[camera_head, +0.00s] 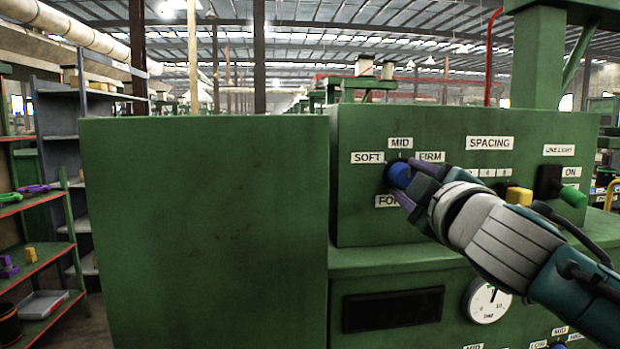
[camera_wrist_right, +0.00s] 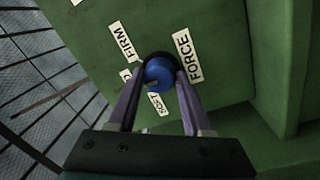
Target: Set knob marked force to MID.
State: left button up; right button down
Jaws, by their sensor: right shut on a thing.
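The blue force knob (camera_head: 399,175) sits on the green machine panel, with labels SOFT (camera_head: 367,157), MID (camera_head: 400,143) and FIRM (camera_head: 430,157) around it and a partly covered FORCE label (camera_head: 386,201) below. My right gripper (camera_head: 401,180) is shut on this knob. In the right wrist view the two purple fingers flank the knob (camera_wrist_right: 159,74). A dark mark on the knob's face lies on the side near SOFT and the partly hidden MID label; its exact setting I cannot tell. My left gripper is not in view.
To the right are the SPACING label (camera_head: 489,143), a yellow knob (camera_head: 518,195) partly behind my arm, and a green-tipped switch (camera_head: 572,196). A dial (camera_head: 488,300) is below. A large green cabinet (camera_head: 205,220) stands left, with shelves (camera_head: 40,255) beyond it.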

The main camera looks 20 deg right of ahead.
jog(key=shift+n, duration=0.3)
jog(key=shift+c, duration=1.6)
grip_release()
jog(key=shift+s+f, duration=0.1)
jog(key=shift+s, duration=0.15)
jog(key=b+v, duration=0.1)
jog(key=v, duration=0.8)
jog(key=shift+s, duration=0.2)
